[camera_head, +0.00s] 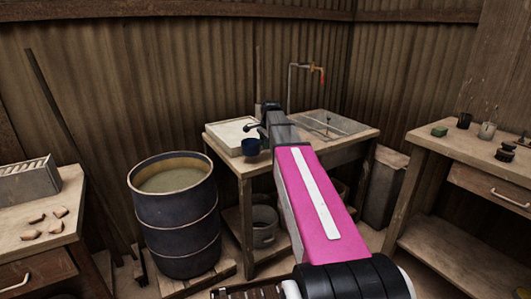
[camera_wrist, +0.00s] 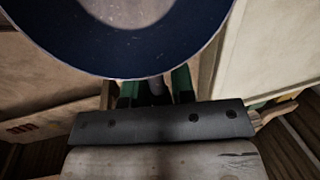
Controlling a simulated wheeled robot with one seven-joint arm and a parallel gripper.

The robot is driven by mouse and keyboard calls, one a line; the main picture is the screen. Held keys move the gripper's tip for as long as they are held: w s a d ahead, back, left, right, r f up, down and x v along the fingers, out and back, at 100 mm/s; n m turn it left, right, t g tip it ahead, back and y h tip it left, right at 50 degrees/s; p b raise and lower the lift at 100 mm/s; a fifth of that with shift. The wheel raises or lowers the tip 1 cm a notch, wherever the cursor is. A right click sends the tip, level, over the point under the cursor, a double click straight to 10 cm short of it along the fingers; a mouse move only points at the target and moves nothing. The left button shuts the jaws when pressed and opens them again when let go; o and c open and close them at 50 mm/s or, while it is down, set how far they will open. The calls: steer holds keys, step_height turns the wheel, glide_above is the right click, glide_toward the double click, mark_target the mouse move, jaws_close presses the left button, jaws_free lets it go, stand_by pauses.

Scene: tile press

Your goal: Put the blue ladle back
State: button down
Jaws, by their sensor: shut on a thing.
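The blue ladle (camera_head: 250,147) shows as a small dark blue cup over the front left of the sink table, by the white tray. My gripper (camera_head: 258,128) is just above and right of it, partly hidden by my arm. In the wrist view my gripper (camera_wrist: 154,88) has green-edged fingers shut on the ladle's dark handle. The ladle's blue bowl (camera_wrist: 207,48) fills the top of that view, its rim toward the camera. I cannot tell whether the bowl touches the table or tray.
The white tray (camera_head: 224,137) and a grey sink (camera_head: 345,124) with a tap pipe (camera_head: 290,85) share the wooden table (camera_head: 228,165). A blue barrel of murky liquid (camera_head: 174,222) stands left. Workbenches stand at far left (camera_head: 68,192) and right (camera_head: 420,150).

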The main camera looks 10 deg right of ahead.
mark_target(265, 157)
steer(key=shift+d+f, duration=0.1)
steer(key=shift+f, duration=2)
steer(key=c, duration=1)
jaws_free()
steer(key=shift+o, duration=0.2)
steer(key=v, duration=1.2)
